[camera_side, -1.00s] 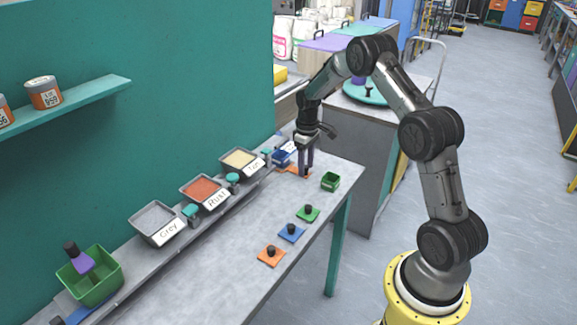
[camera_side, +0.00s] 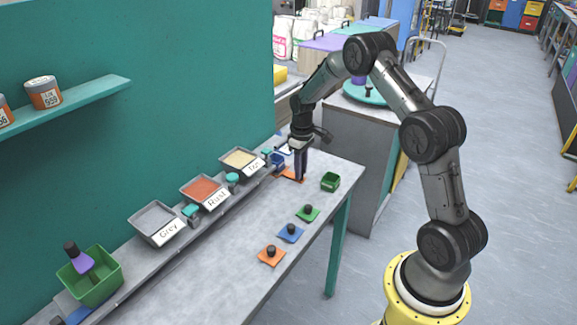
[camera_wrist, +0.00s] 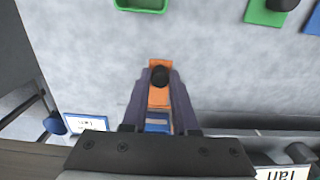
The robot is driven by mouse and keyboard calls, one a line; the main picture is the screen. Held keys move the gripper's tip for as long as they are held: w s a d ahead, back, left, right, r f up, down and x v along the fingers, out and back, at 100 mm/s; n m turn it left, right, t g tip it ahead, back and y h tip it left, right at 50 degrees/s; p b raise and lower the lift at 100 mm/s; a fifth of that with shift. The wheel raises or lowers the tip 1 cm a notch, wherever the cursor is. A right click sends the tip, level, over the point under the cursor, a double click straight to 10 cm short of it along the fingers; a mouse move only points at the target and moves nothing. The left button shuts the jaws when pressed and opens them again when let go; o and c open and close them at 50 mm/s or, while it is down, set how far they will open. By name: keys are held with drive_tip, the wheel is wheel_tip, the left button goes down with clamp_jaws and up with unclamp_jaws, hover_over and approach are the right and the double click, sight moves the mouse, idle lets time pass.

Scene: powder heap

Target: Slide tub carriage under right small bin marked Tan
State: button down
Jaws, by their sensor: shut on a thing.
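My gripper (camera_side: 300,178) is at the far end of the table. In the wrist view its fingers (camera_wrist: 159,82) are shut on a black knob (camera_wrist: 160,75) on an orange plate (camera_wrist: 159,97), which also shows in the side view (camera_side: 289,175). A blue part (camera_wrist: 157,123) shows between the fingers behind the plate. In the side view, a small blue tub (camera_side: 278,160) is just right of the Tan bin (camera_side: 240,158), not under its middle. My fingers partly hide the plate, and I cannot see how it joins the tub.
The Rust bin (camera_side: 204,190) and Grey bin (camera_side: 157,222) stand left of Tan. A small green tub (camera_side: 330,181) is right of my gripper. Green (camera_side: 308,213), blue (camera_side: 291,233) and orange (camera_side: 272,256) knobbed plates lie nearer. The table middle is clear.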

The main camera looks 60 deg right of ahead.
drive_tip(key=shift+a, duration=7.05)
drive_tip(key=c, duration=0.8)
unclamp_jaws()
wheel_tip(320, 180, up, 8)
drive_tip(key=shift+f, duration=0.2)
